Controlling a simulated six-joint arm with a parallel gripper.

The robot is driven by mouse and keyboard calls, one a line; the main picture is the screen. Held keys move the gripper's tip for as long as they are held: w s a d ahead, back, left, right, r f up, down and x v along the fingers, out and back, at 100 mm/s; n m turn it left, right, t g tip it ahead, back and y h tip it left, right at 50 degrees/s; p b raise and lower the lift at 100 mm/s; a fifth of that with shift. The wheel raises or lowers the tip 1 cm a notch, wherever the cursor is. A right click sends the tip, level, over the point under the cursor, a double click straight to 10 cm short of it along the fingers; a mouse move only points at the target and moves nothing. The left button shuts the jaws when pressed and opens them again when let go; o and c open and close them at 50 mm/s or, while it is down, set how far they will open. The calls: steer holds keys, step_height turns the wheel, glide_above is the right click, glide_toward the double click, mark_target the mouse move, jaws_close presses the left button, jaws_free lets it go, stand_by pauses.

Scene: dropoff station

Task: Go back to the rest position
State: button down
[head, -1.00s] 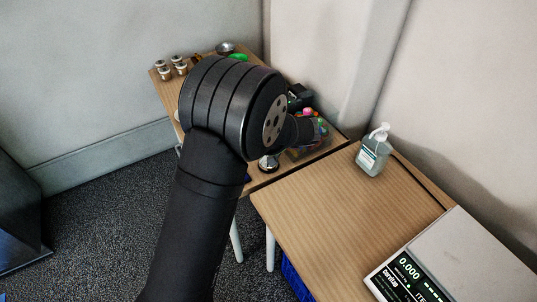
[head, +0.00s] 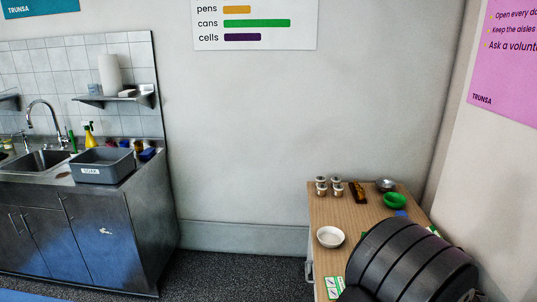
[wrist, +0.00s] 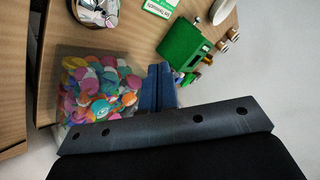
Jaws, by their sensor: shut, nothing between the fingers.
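My gripper (wrist: 158,88) shows in the wrist view with its two blue fingers together and nothing between them. It is over the table beside a clear bin (wrist: 62,50) full of colourful round pieces. A green toy-like object (wrist: 182,42) lies just to the right of the fingers. In the head view only a black part of my arm shows at the lower right, in front of the table; the gripper itself is hidden or out of frame there.
The wooden table (head: 323,213) holds several small jars (head: 328,187), a brown item (head: 358,193), a metal bowl (head: 385,185), a green bowl (head: 395,200) and a white bowl (head: 330,236). A sink counter (head: 95,230) with a grey tub (head: 103,166) stands left; floor between is clear.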

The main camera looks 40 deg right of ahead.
steer(key=shift+r, duration=0.7)
steer(key=shift+f, duration=0.15)
step_height(320, 180, down, 5)
steer(key=shift+a+r, duration=0.1)
steer(key=shift+a, duration=0.05)
step_height(320, 180, up, 5)
steer(key=w+a+f+n+g+y, duration=0.1)
steer(key=w+a+f+n+y, duration=0.15)
steer(key=w+a, duration=0.6)
steer(key=w+a+f+n+g+y, duration=0.1)
steer(key=w+a+f+n, duration=0.15)
steer(key=w, duration=1.15)
steer(key=w+a+f+n+g, duration=0.2)
steer(key=w+a+n, duration=0.2)
steer(key=w+a, duration=1.25)
steer(key=s+d+r+m, duration=0.1)
steer(key=s+d, duration=0.3)
steer(key=s, duration=0.3)
steer(key=s+d+r+m+h, duration=0.1)
steer(key=s+d, duration=0.3)
steer(key=s, duration=0.2)
steer(key=shift+s, duration=0.35)
